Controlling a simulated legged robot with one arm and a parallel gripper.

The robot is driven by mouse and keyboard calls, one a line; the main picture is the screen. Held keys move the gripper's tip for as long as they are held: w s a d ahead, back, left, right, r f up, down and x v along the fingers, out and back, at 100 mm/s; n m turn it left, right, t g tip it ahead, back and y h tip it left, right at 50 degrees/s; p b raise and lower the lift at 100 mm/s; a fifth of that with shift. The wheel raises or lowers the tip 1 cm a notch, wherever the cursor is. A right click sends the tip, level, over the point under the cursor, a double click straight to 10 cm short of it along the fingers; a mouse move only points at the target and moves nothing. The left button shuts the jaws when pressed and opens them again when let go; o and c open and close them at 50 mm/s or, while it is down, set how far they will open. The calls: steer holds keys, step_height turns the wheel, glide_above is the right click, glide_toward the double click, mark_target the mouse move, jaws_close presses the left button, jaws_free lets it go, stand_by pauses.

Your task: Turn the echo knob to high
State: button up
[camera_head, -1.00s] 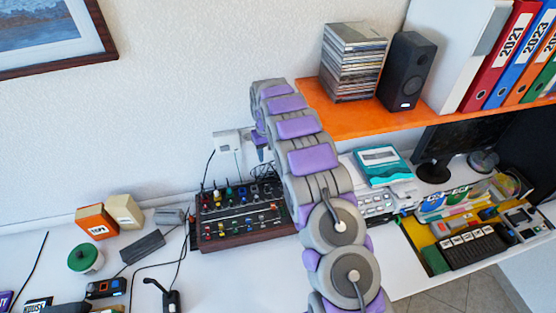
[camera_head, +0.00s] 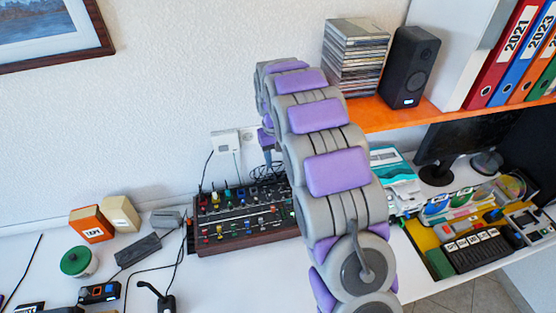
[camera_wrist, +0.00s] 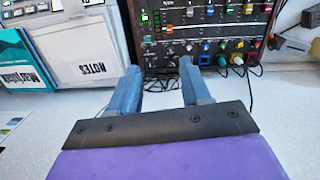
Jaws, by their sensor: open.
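A dark mixer-like panel (camera_head: 245,215) with rows of coloured knobs sits on the white desk against the wall. In the wrist view the panel (camera_wrist: 165,30) stands at the top, with blue, yellow, green and red knobs on its face. The labels are too small to read, so I cannot tell which knob is echo. My gripper (camera_wrist: 159,66) is open and empty. Its two blue-grey fingers point at the panel's lower edge, and no knob is between them. In the head view my arm hides the panel's right end.
A teal book (camera_wrist: 22,65) and a notes box (camera_wrist: 85,45) stand left of my gripper in the wrist view. An orange shelf (camera_head: 375,115) holds CDs (camera_head: 355,58) and a speaker (camera_head: 409,67). Cables lie on the desk left of the panel.

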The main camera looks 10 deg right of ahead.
steer(key=shift+s+r, duration=0.4)
steer(key=shift+s, duration=0.2)
steer(key=m+b, duration=0.1)
steer(key=b, duration=0.3)
glide_above(267, 187)
step_height(267, 187, down, 11)
steer(key=shift+t+y, duration=0.3)
step_height(267, 187, down, 17)
steer(key=b, duration=0.3)
steer(key=shift+c, duration=0.5)
jaws_close()
